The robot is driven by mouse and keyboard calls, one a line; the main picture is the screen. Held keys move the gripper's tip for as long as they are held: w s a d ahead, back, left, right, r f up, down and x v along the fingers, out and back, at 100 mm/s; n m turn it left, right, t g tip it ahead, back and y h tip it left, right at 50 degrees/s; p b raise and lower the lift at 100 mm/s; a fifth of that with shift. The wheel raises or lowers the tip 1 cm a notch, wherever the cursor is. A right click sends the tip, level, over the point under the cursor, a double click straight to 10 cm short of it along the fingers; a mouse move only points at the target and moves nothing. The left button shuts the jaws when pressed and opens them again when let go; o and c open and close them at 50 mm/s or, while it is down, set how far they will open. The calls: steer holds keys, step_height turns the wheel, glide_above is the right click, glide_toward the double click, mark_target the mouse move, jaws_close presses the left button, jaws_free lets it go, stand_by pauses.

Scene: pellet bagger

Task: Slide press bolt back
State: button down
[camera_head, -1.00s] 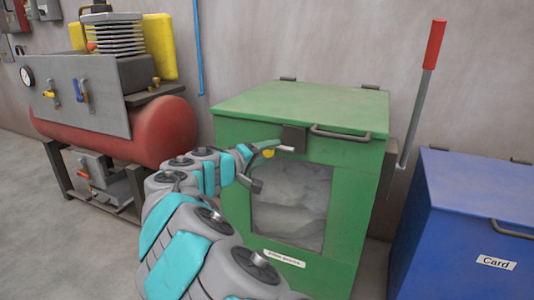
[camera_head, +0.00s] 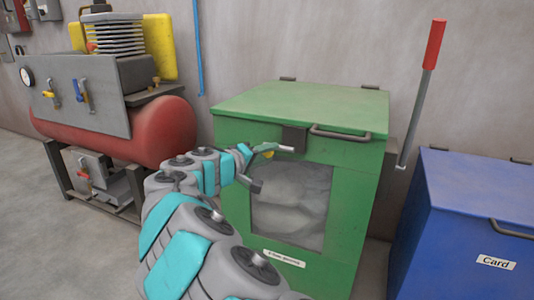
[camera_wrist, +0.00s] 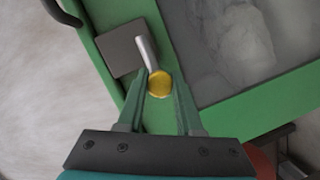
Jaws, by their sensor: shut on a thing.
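The green press (camera_head: 230,150) stands in the middle of the head view, lid down. Its bolt (camera_head: 285,149) is a short grey rod at the top front edge, with one end at a dark square keeper plate (camera_head: 294,139). In the wrist view the grey rod (camera_wrist: 147,52) crosses the edge of this plate (camera_wrist: 118,47) and ends in a round yellow knob (camera_wrist: 159,83). My gripper (camera_wrist: 161,92) has its green fingers on either side of the knob and is shut on it. Gaps beside the knob are hard to judge.
A grey lid handle (camera_head: 341,133) sits right of the keeper. A red-gripped lever (camera_head: 434,45) rises at the press's right side. A blue Card bin (camera_head: 450,230) stands at right, a red compressor tank (camera_head: 165,130) at left. Floor at lower left is clear.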

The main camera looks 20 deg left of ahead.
steer(key=shift+a+f, duration=0.1)
steer(key=shift+a, duration=0.05)
stand_by(0.7)
steer(key=shift+w+a+p, duration=0.15)
steer(key=shift+a+p, duration=0.2)
steer(key=shift+a, duration=2)
steer(key=c, duration=0.6)
jaws_free()
steer(key=shift+a, duration=0.1)
steer(key=shift+o, duration=0.2)
steer(key=v, duration=0.7)
steer(key=shift+s, duration=0.4)
